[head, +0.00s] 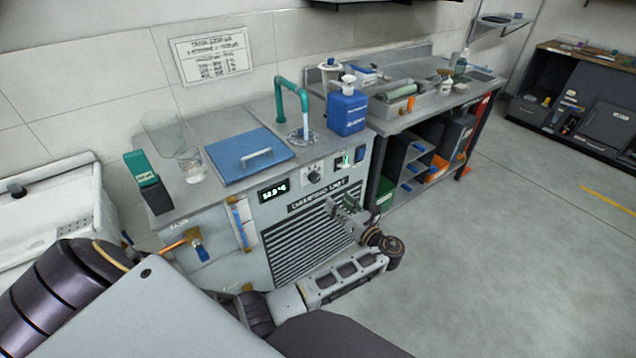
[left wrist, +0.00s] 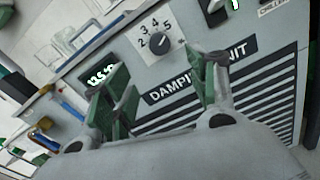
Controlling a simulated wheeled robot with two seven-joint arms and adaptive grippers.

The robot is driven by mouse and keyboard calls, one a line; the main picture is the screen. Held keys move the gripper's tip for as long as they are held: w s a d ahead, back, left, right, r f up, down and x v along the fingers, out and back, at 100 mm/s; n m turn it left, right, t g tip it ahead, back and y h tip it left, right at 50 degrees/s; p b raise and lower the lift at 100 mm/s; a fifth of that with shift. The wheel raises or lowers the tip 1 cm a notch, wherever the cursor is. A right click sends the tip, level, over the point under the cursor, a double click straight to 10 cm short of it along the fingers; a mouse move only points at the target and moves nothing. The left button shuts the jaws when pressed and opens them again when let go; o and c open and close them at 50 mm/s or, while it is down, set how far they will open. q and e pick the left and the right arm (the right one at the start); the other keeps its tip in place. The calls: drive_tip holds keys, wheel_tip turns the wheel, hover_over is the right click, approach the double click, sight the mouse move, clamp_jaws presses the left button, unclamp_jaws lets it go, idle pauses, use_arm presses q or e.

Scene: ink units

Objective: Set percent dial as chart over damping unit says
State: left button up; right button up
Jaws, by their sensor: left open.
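The damping unit (head: 205,220) is a grey cabinet with a blue lid on top and a louvred front. Its dark dial (head: 313,174) sits on the upper front, right of a lit display (head: 273,190). In the left wrist view the dial (left wrist: 164,43) shows with digits around it, 2 to 5 readable; its pointer is too small to read. The chart (head: 210,56) hangs on the wall above; its lines are too small to read. My left gripper (head: 348,214) is open and empty before the louvres, below and apart from the dial. My right gripper is out of view.
A lit switch (head: 345,160) is right of the dial. A blue bottle (head: 347,112) and a green tap (head: 292,92) stand on top. A workbench (head: 420,108) with bins adjoins on the right. The floor (head: 500,230) at right is clear.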

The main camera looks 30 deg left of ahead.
sight(316, 180)
use_arm(q)
drive_tip(key=b+x, duration=0.1)
drive_tip(key=x, duration=1)
drive_tip(key=shift+a, duration=0.25)
drive_tip(key=shift+w+a, duration=0.35)
drive_tip(key=shift+a, duration=0.3)
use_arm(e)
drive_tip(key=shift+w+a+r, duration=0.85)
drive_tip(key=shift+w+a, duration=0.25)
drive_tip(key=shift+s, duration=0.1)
